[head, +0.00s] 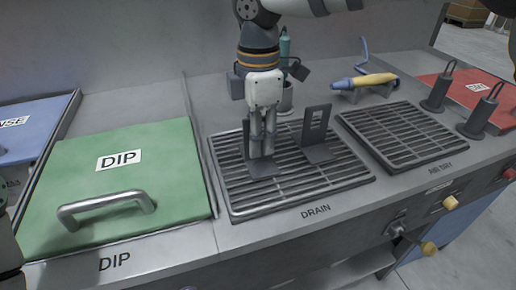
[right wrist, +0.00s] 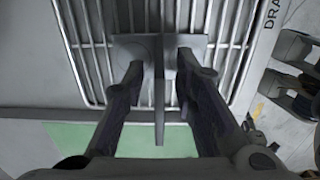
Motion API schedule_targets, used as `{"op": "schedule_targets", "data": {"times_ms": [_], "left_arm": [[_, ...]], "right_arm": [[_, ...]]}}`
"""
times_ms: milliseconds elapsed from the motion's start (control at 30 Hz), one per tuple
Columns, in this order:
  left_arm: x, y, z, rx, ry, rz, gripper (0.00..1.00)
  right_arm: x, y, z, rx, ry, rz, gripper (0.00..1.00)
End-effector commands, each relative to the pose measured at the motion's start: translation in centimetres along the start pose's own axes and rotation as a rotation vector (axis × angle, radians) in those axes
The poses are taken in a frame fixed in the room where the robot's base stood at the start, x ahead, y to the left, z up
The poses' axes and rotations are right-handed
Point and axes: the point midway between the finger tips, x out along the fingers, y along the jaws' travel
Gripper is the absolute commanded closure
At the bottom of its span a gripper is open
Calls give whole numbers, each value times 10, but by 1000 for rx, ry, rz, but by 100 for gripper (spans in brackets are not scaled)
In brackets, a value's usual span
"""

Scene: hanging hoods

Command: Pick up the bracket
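A dark grey bracket (head: 262,169) with a flat base and an upright plate stands on the left part of the drain grate (head: 235,200). My right gripper (head: 262,150) points straight down over it and hides much of its plate. In the right wrist view the bracket's plate (right wrist: 159,105) stands between the two fingers, with a gap on each side, so the gripper (right wrist: 158,65) is open around it. A second bracket (head: 318,150), with a slot in its upright plate, stands on the grate just to the right. My left gripper is out of view.
A green DIP lid (head: 160,165) with a metal handle (head: 105,207) lies to the left. A second grate (head: 395,135) is to the right, beside dark upright holders (head: 437,90). A yellow-handled blue tool (head: 370,80) rests behind. The right grate is empty.

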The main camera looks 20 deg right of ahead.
Motion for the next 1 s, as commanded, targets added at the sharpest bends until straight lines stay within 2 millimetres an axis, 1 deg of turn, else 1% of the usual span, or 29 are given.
{"op": "schedule_targets", "data": {"times_ms": [33,67,100,433,567,667,733,767,933,1000], "left_arm": [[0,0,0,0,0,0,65],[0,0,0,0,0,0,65],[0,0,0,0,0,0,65],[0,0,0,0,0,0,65],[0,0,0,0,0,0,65],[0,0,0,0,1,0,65],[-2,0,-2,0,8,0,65],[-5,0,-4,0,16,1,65],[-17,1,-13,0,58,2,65],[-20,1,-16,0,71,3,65]], "right_arm": [[0,0,0,0,0,0,90],[0,0,0,0,0,0,97],[0,0,0,0,0,0,100],[-1,0,0,0,0,1,100],[-7,1,0,1,0,2,100],[-23,1,0,2,-1,5,100],[-41,-3,-3,-1,-1,7,100],[-49,-9,-6,-4,-2,10,100],[-102,-45,-29,-3,-3,19,100],[-109,-66,-41,-4,-4,13,100]]}}
